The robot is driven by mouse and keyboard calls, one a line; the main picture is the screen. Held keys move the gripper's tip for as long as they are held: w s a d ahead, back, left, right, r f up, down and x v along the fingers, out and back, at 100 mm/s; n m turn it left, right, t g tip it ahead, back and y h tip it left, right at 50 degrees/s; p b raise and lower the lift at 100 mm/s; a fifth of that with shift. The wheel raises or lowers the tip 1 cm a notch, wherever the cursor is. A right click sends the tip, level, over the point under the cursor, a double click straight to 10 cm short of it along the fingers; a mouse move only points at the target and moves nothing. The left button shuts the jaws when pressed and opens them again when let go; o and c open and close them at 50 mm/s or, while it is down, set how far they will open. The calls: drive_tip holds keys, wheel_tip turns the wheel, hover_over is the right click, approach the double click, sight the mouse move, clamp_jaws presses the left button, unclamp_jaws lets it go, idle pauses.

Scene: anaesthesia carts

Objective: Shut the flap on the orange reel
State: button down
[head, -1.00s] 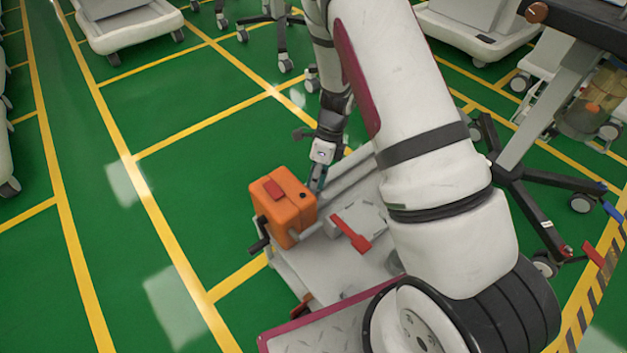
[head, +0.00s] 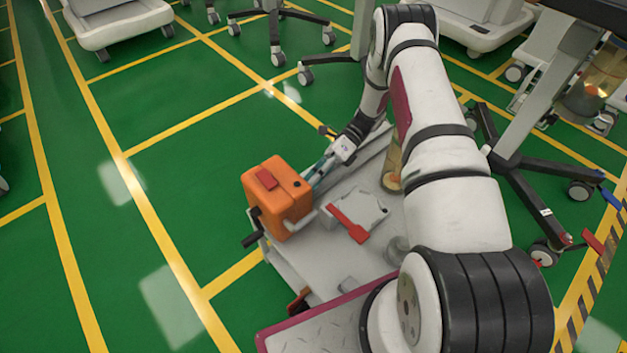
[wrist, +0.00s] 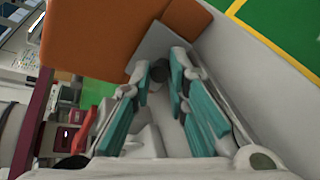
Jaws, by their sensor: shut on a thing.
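The orange reel (head: 277,205) is a boxy orange case with a red piece on top, at the left end of a grey cart deck. My gripper (head: 314,183) reaches its right side from the upper right. In the wrist view the reel's orange face (wrist: 95,35) fills the upper left, with a second orange panel (wrist: 186,18) at an angle beside it. I cannot tell for sure which part is the flap. The teal fingers (wrist: 157,72) close around a small grey part near the reel; their tips partly hide it.
On the deck (head: 290,262), right of the reel, a red lever (head: 348,224) lies on a grey block. A clear container (head: 392,166) stands by my arm. A wheeled stand (head: 520,190) is at the right. Green floor at the left is open.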

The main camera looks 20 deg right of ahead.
drive_tip(key=shift+w+a+f+y+b, duration=0.15)
drive_tip(key=shift+f+y+b, duration=0.15)
drive_tip(key=shift+y+b, duration=0.2)
drive_tip(key=shift+g, duration=0.3)
drive_tip(key=c, duration=1.5)
unclamp_jaws()
